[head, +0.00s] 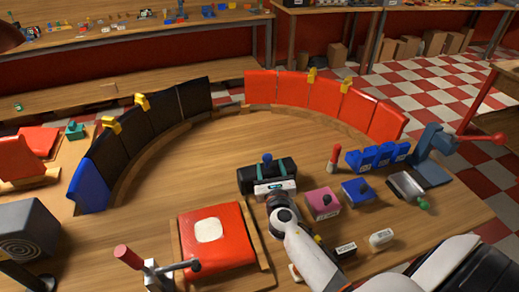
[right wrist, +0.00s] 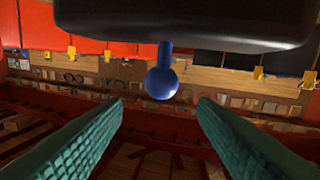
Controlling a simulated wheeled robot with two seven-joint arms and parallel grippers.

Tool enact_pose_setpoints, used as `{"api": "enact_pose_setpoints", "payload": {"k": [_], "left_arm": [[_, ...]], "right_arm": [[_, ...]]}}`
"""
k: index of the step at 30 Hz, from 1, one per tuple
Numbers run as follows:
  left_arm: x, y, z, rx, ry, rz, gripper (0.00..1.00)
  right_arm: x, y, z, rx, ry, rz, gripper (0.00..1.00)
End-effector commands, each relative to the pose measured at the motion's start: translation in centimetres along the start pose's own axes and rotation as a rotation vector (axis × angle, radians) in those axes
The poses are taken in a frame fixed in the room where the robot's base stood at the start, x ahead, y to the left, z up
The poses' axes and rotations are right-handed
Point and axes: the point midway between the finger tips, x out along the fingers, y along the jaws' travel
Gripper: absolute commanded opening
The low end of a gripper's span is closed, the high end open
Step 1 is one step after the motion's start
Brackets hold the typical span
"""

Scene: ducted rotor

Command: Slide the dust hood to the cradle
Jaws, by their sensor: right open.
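A black box (head: 252,181) with a blue ball-topped knob (head: 267,157) stands on the round wooden table; it looks like the dust hood. In the right wrist view the black body (right wrist: 185,20) fills the top, and its blue knob (right wrist: 161,82) shows between and beyond my fingertips. My right gripper (head: 269,169) is open, its teal fingers at the box, apart from the knob in the right wrist view. No part is clearly identifiable as the cradle. A red pad with a white patch (head: 230,251) lies between wooden rails at the front. My left gripper is out of view.
Red (head: 323,95) and black (head: 158,121) curved panels with yellow clips ring the table's back. Right of the box stand a pink block (head: 323,206), a blue block (head: 350,192), a red-topped post (head: 334,155) and a blue rack (head: 376,159). The table's middle is clear.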

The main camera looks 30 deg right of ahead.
Motion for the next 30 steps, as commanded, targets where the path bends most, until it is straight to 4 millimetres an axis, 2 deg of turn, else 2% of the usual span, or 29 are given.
{"api": "enact_pose_setpoints", "payload": {"k": [1,7,19,24,30], "left_arm": [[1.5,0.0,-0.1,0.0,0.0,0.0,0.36],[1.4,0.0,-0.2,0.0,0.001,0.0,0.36],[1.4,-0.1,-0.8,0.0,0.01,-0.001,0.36],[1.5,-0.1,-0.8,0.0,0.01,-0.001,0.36],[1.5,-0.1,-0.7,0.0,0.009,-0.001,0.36]], "right_arm": [[-0.1,-0.1,1.6,-0.04,-0.001,0.004,0.53],[0.8,-0.1,1.6,-0.098,0.004,0.01,0.53],[6.5,-0.1,1.6,-0.093,0.004,0.008,0.53],[7.4,0.0,1.6,-0.093,0.002,0.008,0.53],[7.4,0.0,1.6,-0.092,0.002,0.008,0.53]]}}
